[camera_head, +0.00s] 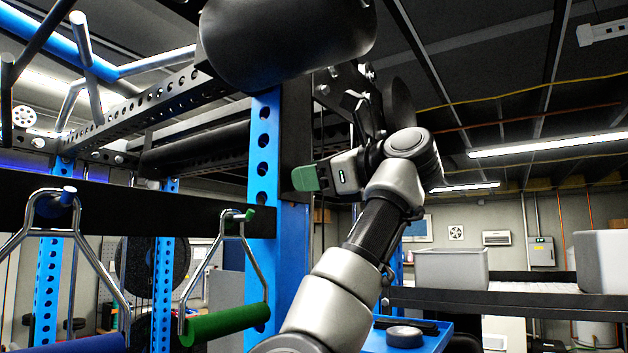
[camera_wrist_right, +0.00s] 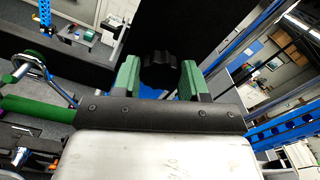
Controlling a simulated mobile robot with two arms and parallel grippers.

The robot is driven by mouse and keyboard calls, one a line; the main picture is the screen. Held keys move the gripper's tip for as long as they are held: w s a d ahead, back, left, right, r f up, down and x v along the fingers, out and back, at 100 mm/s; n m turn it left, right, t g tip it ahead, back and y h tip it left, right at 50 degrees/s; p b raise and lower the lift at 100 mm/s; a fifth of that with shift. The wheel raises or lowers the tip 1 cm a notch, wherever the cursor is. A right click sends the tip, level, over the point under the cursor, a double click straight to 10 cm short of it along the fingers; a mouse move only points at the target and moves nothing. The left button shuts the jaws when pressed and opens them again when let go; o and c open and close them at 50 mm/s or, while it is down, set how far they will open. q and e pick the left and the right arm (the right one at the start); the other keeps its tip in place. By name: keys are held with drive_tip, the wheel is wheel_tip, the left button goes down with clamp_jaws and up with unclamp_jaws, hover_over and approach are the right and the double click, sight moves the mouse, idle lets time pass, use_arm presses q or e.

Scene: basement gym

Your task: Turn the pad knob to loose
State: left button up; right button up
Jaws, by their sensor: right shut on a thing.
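My right gripper (camera_head: 305,179) reaches up to the blue rack upright (camera_head: 264,160), its green fingers pointing left at the black plate beside it. In the right wrist view the black lobed knob (camera_wrist_right: 160,70) sits between the two green fingers, and my right gripper (camera_wrist_right: 159,78) is shut on it. The fingers hide the knob in the head view. A thick black roller pad (camera_head: 290,40) is above the gripper at the top of the head view. I cannot read any loose or tight mark. My left gripper is not in view.
A green-grip handle (camera_head: 225,326) and a blue-grip handle (camera_head: 98,343) hang from the black crossbar (camera_head: 130,217) at left. Grey bins (camera_head: 452,269) stand on a shelf at right. A blue tray (camera_head: 440,336) with a dark round object is below my arm.

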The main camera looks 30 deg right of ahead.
drive_tip(key=shift+w+f+n+b, duration=0.15)
drive_tip(key=shift+n+b, duration=0.65)
drive_tip(key=shift+n, duration=4.9)
drive_tip(key=shift+f+n+b, duration=0.2)
drive_tip(key=shift+n+b, duration=0.6)
drive_tip(key=shift+n, duration=4.9)
drive_tip(key=shift+w+f+n+b, duration=0.15)
drive_tip(key=shift+n+b, duration=0.65)
drive_tip(key=shift+n, duration=4.9)
drive_tip(key=shift+s, duration=0.15)
drive_tip(key=o, duration=0.9)
drive_tip(key=shift+r, duration=0.1)
drive_tip(key=shift+o, duration=0.2)
